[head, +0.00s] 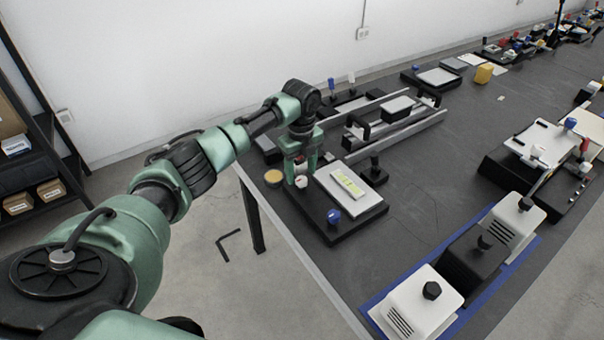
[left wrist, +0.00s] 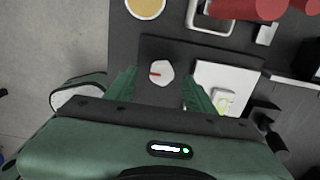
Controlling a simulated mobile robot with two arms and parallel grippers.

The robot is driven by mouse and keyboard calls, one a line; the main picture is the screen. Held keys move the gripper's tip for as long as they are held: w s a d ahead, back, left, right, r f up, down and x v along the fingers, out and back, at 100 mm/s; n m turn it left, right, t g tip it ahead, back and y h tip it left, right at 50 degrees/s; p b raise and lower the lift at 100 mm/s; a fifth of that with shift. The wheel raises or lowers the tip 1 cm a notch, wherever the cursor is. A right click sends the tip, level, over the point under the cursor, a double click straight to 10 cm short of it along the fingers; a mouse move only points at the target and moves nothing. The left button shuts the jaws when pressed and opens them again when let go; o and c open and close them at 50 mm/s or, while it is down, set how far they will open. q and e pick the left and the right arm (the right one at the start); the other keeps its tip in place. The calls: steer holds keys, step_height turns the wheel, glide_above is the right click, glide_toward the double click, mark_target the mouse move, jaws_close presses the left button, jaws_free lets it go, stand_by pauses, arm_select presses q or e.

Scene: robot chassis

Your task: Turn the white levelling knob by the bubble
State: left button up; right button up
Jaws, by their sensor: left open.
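The white levelling knob (head: 301,183) stands at the left end of a black base (head: 350,222); a red mark shows on its top in the left wrist view (left wrist: 161,72). The yellow-green bubble vial (head: 347,182) lies on a white plate (head: 366,203) right of the knob. A blue knob (head: 333,217) stands at the base's near corner. My left gripper (head: 301,172) points down at the white knob. Its fingers are open, one on each side of the knob in the left wrist view, with gaps showing. Whether the fingertips reach knob height is unclear. My right gripper is out of view.
A tan round disc (head: 273,177) lies left of the base, by the table edge. A black post knob (head: 375,172) stands right of the plate. Metal rails with black handles (head: 397,133) lie behind. Open dark tabletop (head: 430,190) stretches to the right.

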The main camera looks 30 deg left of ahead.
mark_target(302, 181)
arm_select(q)
steer(key=shift+f, duration=0.65)
steer(key=shift+w+f, duration=0.1)
steer(key=shift+f, duration=0.4)
steer(key=c, duration=1.1)
jaws_close()
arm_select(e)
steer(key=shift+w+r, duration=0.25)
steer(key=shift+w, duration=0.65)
